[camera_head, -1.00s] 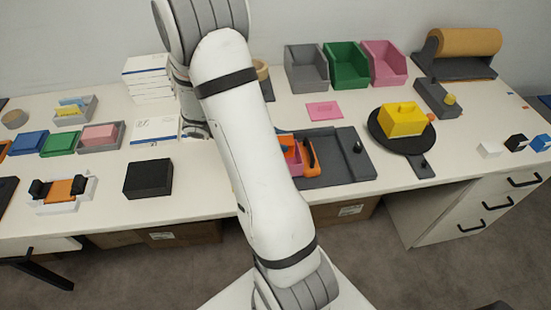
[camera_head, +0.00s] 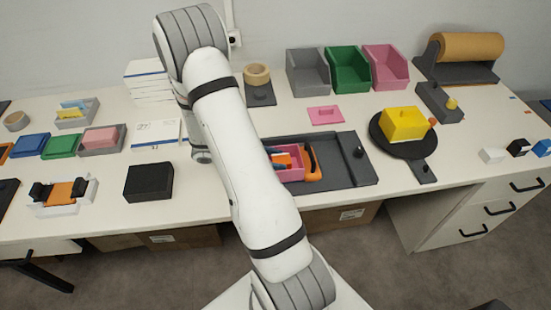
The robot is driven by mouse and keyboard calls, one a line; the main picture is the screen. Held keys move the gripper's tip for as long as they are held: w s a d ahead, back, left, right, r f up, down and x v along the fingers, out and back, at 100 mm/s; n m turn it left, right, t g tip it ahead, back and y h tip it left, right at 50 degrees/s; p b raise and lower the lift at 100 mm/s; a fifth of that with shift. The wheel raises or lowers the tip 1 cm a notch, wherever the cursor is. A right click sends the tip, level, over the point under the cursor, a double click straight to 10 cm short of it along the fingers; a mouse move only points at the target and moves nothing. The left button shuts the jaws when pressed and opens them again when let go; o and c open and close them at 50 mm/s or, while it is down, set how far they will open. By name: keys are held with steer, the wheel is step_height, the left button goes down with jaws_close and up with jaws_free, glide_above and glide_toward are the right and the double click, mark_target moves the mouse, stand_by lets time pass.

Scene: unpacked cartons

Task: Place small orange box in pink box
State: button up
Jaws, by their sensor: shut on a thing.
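An open pink box (camera_head: 292,176) sits on the dark grey tray, partly hidden behind my arm. A small orange piece (camera_head: 283,160) shows inside its rim, with a bit of blue beside it. I cannot tell whether this piece is the small orange box. A rounded orange tool (camera_head: 312,164) stands against the box's right side. My arm crosses the middle of the view, and its wrist points down behind the forearm. My gripper is hidden there, so its fingers and anything in them do not show.
The dark tray (camera_head: 345,170) has a black knob at its right. A flat pink lid (camera_head: 325,115) lies behind it. Grey, green and pink bins (camera_head: 386,68) stand at the back. A yellow box (camera_head: 404,124) on a round black board stands right; a black box (camera_head: 148,182) lies left.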

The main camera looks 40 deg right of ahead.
steer(key=shift+f, duration=0.2)
steer(key=o, duration=0.7)
steer(key=shift+c, duration=0.2)
steer(key=shift+r, duration=0.1)
steer(key=shift+w+a+r, duration=0.1)
steer(key=shift+r, duration=0.1)
steer(key=v, duration=1.1)
steer(key=s+a+r+m+t+y, duration=0.9)
steer(key=s+a+r+m+y, duration=0.2)
steer(key=s+a+r, duration=0.2)
steer(key=shift+a+r+m+t+b, duration=0.35)
steer(key=shift+a+r, duration=0.35)
steer(key=shift+r, duration=0.25)
